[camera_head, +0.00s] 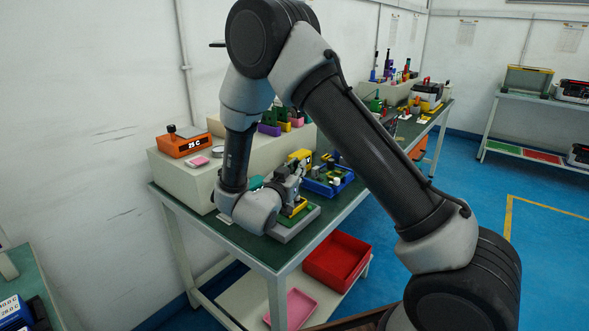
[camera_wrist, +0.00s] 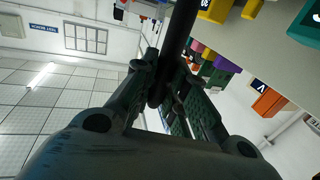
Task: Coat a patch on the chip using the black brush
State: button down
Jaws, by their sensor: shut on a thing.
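My gripper (camera_wrist: 165,90) is shut on a dark rod, the handle of the black brush (camera_wrist: 180,35), which runs up out of the top of the wrist view. The bristle end is not visible. In the head view my gripper (camera_head: 290,178) is low over the bench, above a grey block (camera_head: 297,226) with a yellow and green piece (camera_head: 299,207) on it. The chip cannot be made out; my arm and gripper hide part of this spot. I cannot tell whether the brush touches anything.
A blue tray (camera_head: 328,184) with small parts sits to the right on the green-topped bench (camera_head: 330,213). Red (camera_head: 338,260) and pink (camera_head: 292,308) bins are below.

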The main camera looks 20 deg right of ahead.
jog(key=s+a, duration=0.3)
jog(key=a, duration=0.2)
jog(key=shift+s+f, duration=0.15)
jog(key=shift+s, duration=0.2)
jog(key=shift+d, duration=0.1)
jog(key=shift+s+d+x, duration=0.15)
jog(key=shift+d+x, duration=0.05)
jog(key=shift+x, duration=0.8)
jog(key=shift+s+d+x, duration=0.15)
jog(key=shift+d+x, duration=0.05)
jog(key=shift+x, duration=0.85)
jog(key=shift+s+d+x, duration=0.15)
jog(key=shift+x, duration=0.85)
jog(key=shift+r, duration=3.05)
jog(key=shift+r, duration=1.5)
